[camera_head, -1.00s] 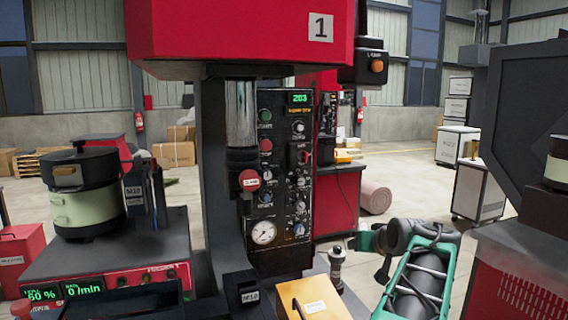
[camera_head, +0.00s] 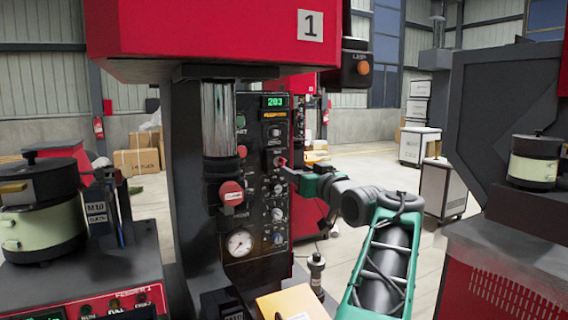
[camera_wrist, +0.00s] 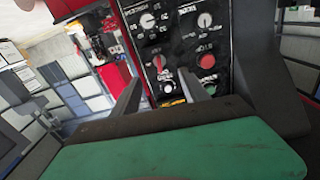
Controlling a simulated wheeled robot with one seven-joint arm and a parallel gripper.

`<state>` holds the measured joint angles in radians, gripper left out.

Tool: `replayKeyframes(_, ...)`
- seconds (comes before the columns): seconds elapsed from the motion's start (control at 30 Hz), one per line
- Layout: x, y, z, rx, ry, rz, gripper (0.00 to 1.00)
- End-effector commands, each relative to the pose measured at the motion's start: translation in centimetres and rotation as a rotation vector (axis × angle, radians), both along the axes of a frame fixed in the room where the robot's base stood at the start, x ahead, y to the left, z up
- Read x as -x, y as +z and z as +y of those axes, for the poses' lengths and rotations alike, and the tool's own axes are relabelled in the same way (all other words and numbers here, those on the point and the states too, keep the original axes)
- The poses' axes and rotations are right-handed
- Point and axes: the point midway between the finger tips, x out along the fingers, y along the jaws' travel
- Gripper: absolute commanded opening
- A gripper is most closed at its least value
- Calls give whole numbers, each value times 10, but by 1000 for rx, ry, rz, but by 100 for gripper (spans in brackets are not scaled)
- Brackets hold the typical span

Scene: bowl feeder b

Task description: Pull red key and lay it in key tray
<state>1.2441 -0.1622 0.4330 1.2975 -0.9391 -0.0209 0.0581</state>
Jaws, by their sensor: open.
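The red key (camera_head: 282,161) sits upright in a switch on the black control panel (camera_head: 262,215), on the panel's right side. In the wrist view a red upright key shape (camera_wrist: 158,62) shows just beyond and between the fingertips. My gripper (camera_head: 287,168) is at the panel's right edge, close to the key. In the wrist view its two dark fingers (camera_wrist: 161,76) are spread apart with nothing held. I cannot tell whether the tips reach around the key. I cannot make out the key tray for certain.
A red button (camera_wrist: 208,60) and several knobs sit close to the key. A red press head (camera_head: 210,35) and its steel column (camera_head: 217,120) stand left of the panel. A yellow box (camera_head: 292,302) and a small black post (camera_head: 316,270) are below.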

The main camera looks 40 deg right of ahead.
Motion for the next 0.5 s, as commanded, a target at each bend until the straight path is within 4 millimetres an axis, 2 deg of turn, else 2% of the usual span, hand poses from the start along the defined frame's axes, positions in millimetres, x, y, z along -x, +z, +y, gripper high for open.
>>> replayKeyframes(0.17, -12, 4, -4, -1, 0, 1, 53)
replayKeyframes(0.5, -60, 4, -19, -1, 1, 1, 53)
